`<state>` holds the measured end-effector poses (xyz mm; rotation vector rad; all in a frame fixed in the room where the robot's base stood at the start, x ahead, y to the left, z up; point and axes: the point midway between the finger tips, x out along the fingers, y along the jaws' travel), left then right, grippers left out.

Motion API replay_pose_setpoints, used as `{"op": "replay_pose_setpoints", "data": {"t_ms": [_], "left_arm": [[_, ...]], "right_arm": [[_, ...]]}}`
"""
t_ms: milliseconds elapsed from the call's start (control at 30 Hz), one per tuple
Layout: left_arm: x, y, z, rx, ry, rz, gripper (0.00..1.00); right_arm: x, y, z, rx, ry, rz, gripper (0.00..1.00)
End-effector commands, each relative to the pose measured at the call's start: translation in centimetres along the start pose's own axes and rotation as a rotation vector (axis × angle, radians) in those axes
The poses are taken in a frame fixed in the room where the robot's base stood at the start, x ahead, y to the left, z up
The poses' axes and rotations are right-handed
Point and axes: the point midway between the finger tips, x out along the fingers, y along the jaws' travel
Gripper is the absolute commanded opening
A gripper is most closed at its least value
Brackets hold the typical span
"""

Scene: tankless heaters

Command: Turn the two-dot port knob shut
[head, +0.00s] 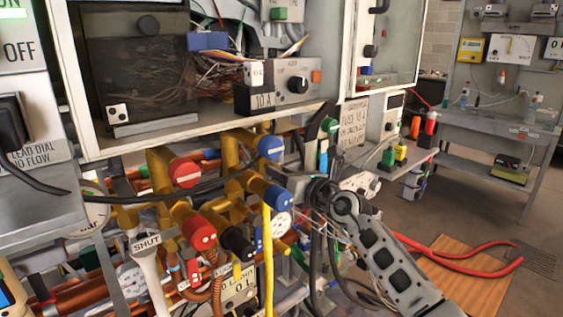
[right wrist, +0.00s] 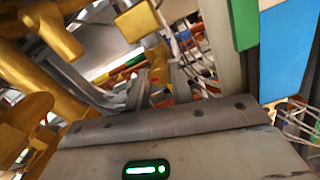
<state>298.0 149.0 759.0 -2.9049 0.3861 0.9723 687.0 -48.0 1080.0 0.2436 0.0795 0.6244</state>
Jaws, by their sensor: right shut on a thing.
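The red knob (head: 199,232) at the lower middle has small pale marks that look like dots, too small to count surely. An upper red knob (head: 186,172) carries a pale bar. A lower blue knob (head: 278,198) and an upper blue knob (head: 271,147) sit on brass pipes. My right gripper (head: 303,186) is just right of the lower blue knob, reaching in among the pipes. In the right wrist view, its grey fingers (right wrist: 158,92) are close about a brass-coloured part (right wrist: 158,74). Which knob this belongs to cannot be told. My left gripper is out of view.
A black knob (head: 238,243), a yellow hose (head: 267,255) and a black cable crowd the pipes. A white lever marked SHUT (head: 147,250) stands at left. Blue and green parts (right wrist: 285,50) are close beside my right gripper. Open floor is at right.

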Motion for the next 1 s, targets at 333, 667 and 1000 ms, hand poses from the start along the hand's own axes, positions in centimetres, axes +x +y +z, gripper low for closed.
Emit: {"op": "replay_pose_setpoints", "data": {"t_ms": [333,667,1000], "left_arm": [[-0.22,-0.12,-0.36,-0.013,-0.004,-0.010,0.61],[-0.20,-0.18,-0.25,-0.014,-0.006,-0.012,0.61],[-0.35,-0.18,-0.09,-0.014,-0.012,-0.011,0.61]], "right_arm": [[-0.02,-0.03,-0.18,0.085,0.004,0.000,0.00],[-0.02,-0.05,-0.27,0.087,0.004,-0.001,0.00],[-0.02,-0.04,-0.13,0.085,0.002,0.000,0.45]]}}
